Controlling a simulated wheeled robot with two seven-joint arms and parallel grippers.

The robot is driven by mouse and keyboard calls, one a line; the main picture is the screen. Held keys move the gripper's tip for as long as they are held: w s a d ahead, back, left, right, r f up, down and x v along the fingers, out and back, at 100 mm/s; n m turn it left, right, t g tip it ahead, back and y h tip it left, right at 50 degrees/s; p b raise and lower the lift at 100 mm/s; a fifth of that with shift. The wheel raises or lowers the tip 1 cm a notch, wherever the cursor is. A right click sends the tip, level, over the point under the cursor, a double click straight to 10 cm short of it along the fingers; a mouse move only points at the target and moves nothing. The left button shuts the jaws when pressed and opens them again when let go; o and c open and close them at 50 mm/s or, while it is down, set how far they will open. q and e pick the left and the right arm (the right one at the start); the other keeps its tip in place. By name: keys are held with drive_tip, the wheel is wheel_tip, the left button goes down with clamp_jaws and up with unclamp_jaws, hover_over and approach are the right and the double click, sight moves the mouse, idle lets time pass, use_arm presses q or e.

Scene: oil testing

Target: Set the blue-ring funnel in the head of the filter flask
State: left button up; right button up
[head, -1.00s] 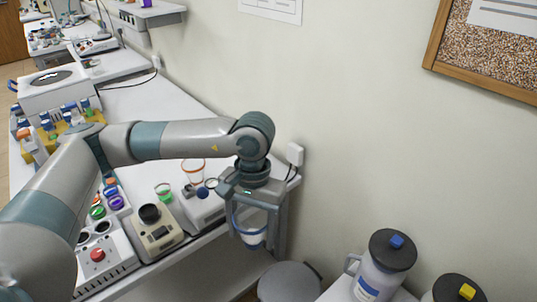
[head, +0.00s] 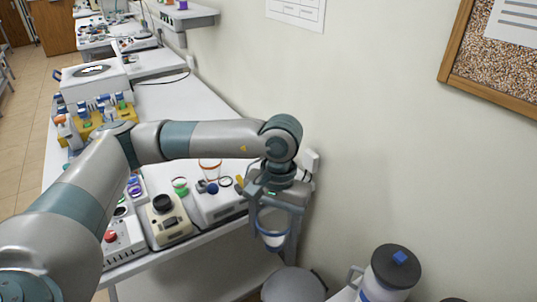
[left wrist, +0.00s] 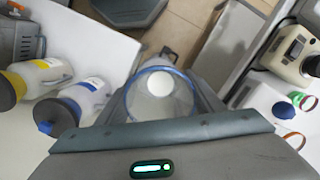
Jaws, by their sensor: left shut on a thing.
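My left gripper (head: 275,222) is shut on the blue-ring funnel (head: 273,239) and holds it in the air just off the end of the bench, near the wall. In the left wrist view the blue ring of the funnel (left wrist: 158,70) shows between the fingers, with its clear cone seen from above and a pale round spot in the middle. I cannot make out the filter flask with certainty in either view. An orange-ring vessel (head: 210,169) stands on the bench behind the gripper. My right gripper is not in view.
The bench (head: 175,98) holds a beige device (head: 167,222), a white box with a red button (head: 123,242) and a green-ring item (head: 180,187). The wall is close behind.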

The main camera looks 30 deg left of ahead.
use_arm(q)
drive_tip(key=w+a+r+n+t, duration=0.1)
drive_tip(key=w+r+n, duration=0.3)
drive_tip(key=w+n, duration=0.4)
drive_tip(key=w+a+r+n, duration=0.2)
drive_tip(key=w+r+n, duration=0.3)
drive_tip(key=w+n, duration=0.3)
drive_tip(key=w+a+r+n+t+b, duration=0.1)
drive_tip(key=w+r+n, duration=0.3)
drive_tip(key=w+n, duration=0.4)
drive_tip(key=shift+w+a+r+n+t+h, duration=0.35)
drive_tip(key=shift+a+n, duration=0.3)
drive_tip(key=shift+n, duration=1.35)
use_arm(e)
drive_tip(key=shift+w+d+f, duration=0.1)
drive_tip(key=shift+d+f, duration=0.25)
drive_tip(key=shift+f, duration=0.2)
